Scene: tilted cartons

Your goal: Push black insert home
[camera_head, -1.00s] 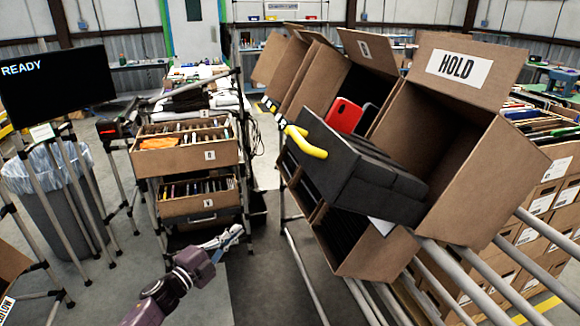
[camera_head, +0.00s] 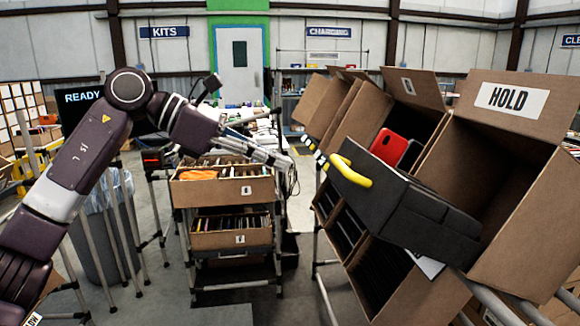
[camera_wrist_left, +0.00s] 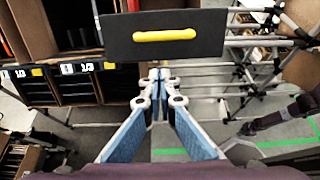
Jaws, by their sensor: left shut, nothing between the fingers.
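The black insert (camera_head: 405,205) is a dark box with a yellow handle (camera_head: 350,170) on its front. It sticks out of a tilted cardboard carton (camera_head: 525,175) marked HOLD. My left gripper (camera_head: 287,162) is shut and empty, left of the handle in the head view. In the left wrist view, the insert's flat front face (camera_wrist_left: 240,42) and yellow handle (camera_wrist_left: 164,35) show beyond the shut fingertips (camera_wrist_left: 160,75); I see no clear contact.
A red item (camera_head: 388,146) stands in the neighbouring tilted carton. A cart with filled cardboard boxes (camera_head: 222,190) stands to the left, behind my left arm. Metal rails (camera_head: 490,300) run below the cartons. Open floor lies between cart and rack.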

